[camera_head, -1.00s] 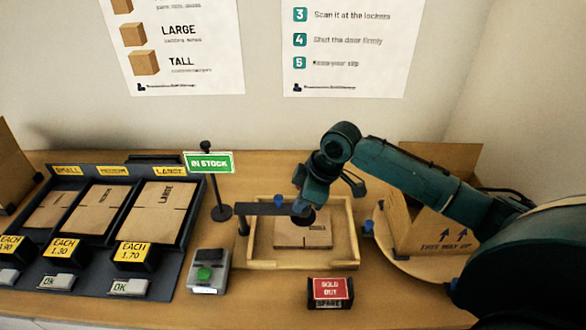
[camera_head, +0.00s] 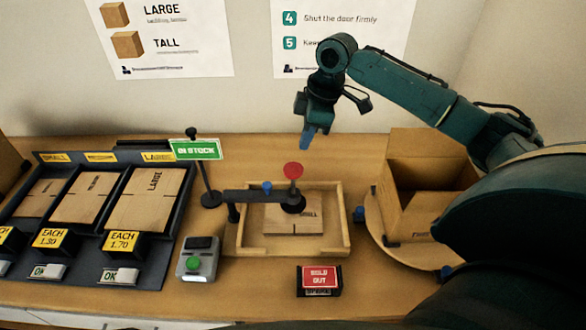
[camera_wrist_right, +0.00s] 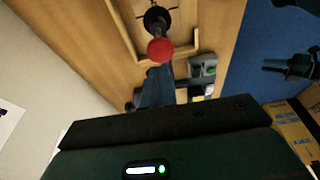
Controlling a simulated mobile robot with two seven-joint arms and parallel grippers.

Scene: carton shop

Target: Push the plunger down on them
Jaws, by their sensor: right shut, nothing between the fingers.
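The plunger has a red round knob (camera_head: 293,171) on a short stem, standing up from the end of a dark horizontal arm (camera_head: 250,196). Below it a flat brown carton (camera_head: 285,222) marked SMALL lies in a shallow wooden tray (camera_head: 346,232). My right gripper (camera_head: 308,138) is shut and empty, pointing down above the knob with a gap showing. In the right wrist view, the red knob (camera_wrist_right: 160,50) shows just beyond the fingertips (camera_wrist_right: 160,74).
A grey device with a green button (camera_head: 194,263) stands left of the tray, and a SOLD OUT sign (camera_head: 320,280) in front. An IN STOCK sign (camera_head: 195,149) stands behind left. An open carton (camera_head: 425,190) rests on a round wooden board (camera_head: 395,255) at right.

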